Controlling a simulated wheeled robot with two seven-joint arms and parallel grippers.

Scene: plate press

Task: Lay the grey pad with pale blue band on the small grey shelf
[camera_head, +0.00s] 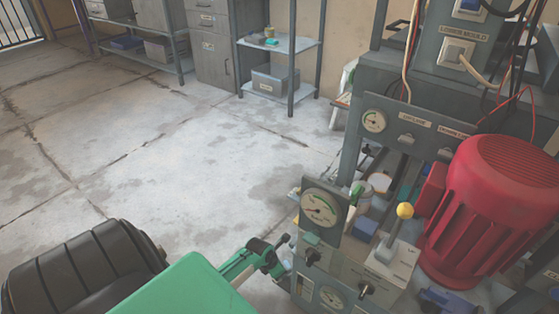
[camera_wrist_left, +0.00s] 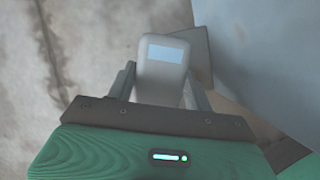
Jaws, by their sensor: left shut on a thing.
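My left gripper (camera_wrist_left: 160,88) is shut on the grey pad with a pale blue band (camera_wrist_left: 161,68). The pad sticks up from between the fingers in the left wrist view, its band near the far end. A small flat grey plate (camera_wrist_left: 201,50) shows just behind and right of the pad and looks like the small grey shelf. I cannot tell whether the pad touches it. In the head view the left gripper (camera_head: 276,258) is at the left side of the press, and the pad is hard to make out there. My right gripper is not in view.
The press has a gauge panel (camera_head: 324,210), a yellow-knobbed lever (camera_head: 404,211) and a red motor (camera_head: 500,205). A pale grey panel (camera_wrist_left: 268,70) stands close on the right in the wrist view. The concrete floor (camera_head: 190,150) to the left is open. Metal shelving (camera_head: 304,45) stands at the back.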

